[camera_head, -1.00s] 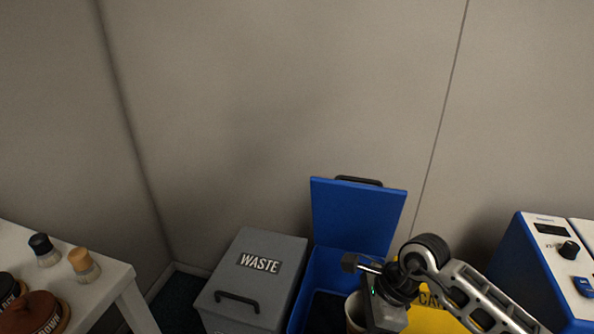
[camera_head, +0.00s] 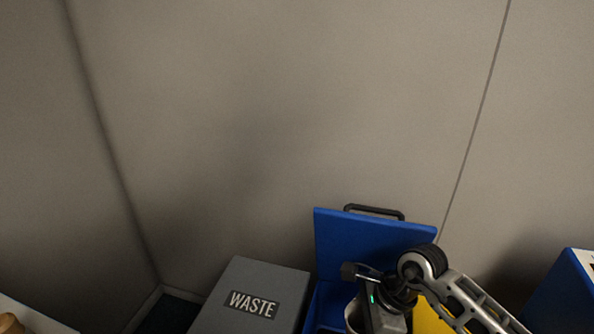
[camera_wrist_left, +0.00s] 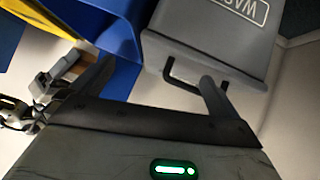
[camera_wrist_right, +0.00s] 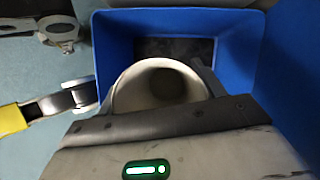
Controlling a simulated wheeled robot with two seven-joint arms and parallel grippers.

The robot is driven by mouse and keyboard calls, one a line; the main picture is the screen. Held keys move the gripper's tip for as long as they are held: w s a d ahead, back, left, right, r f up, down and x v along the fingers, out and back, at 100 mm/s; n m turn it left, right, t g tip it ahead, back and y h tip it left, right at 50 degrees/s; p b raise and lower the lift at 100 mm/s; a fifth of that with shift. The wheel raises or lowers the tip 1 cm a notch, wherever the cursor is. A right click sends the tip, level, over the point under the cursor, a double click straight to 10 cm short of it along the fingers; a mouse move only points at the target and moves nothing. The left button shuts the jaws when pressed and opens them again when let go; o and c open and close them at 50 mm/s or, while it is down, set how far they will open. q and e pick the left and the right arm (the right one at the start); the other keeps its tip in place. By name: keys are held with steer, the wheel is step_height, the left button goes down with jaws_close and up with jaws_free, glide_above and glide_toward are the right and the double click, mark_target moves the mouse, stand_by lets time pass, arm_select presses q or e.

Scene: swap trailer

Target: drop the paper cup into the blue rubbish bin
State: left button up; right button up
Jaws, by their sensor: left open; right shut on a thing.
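The paper cup (camera_wrist_right: 125,92) is pale, with its open mouth facing the camera in the right wrist view. My right gripper (camera_wrist_right: 160,100) is shut on it. In the head view the cup (camera_head: 352,316) shows only in part beside my right gripper (camera_head: 375,312). The blue rubbish bin (camera_head: 322,312) stands with its lid (camera_head: 350,245) raised. In the right wrist view the cup is over the bin's opening, inside the outline of its blue rim (camera_wrist_right: 112,40), and the dark bottom shows beyond. My left gripper (camera_wrist_left: 155,90) is open and empty, with the grey bin's handle near one finger.
A grey bin (camera_head: 245,300) marked WASTE, lid closed, stands directly left of the blue bin. A yellow object (camera_head: 428,318) is partly hidden behind my right arm. A blue machine (camera_head: 565,295) stands at the right. A white table edge (camera_head: 35,318) is at the lower left.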

steer(key=shift+f, duration=0.75)
arm_select(q)
steer(key=shift+w+d+r+t, duration=0.2)
steer(key=shift+r+t, duration=0.1)
steer(key=shift+r, duration=0.25)
arm_select(e)
steer(key=o, duration=1)
